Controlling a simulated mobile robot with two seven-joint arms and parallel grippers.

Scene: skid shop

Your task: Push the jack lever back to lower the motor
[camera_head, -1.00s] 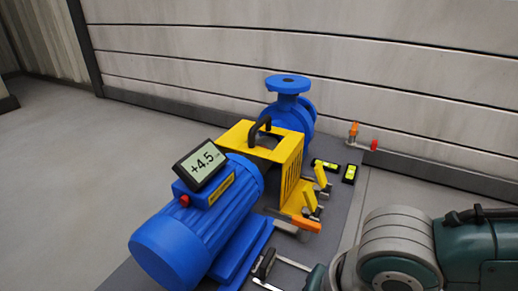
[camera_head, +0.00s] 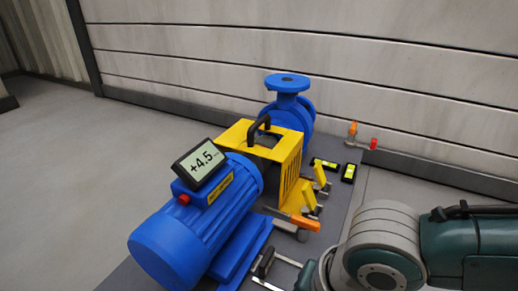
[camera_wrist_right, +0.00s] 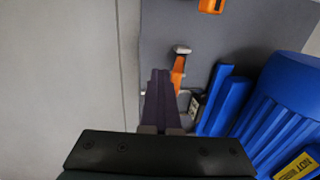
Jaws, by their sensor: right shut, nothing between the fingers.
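The blue motor (camera_head: 190,240) sits on its blue base on the grey skid, with a display (camera_head: 198,163) reading +4.5. The jack lever's orange handle (camera_head: 305,223) points to the right beside the motor, near the yellow guard. In the right wrist view the orange handle (camera_wrist_right: 178,75) lies just past the dark fingertips. My right gripper (camera_wrist_right: 160,75) is shut and empty, close to the handle; I cannot tell whether it touches. In the head view its fingertips are not clear at the bottom edge. My left gripper is not in view.
The blue pump (camera_head: 290,110) stands behind the yellow guard (camera_head: 284,165). A black fitting with metal rods (camera_head: 265,262) is by the motor base. Open floor (camera_head: 80,150) lies to the left.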

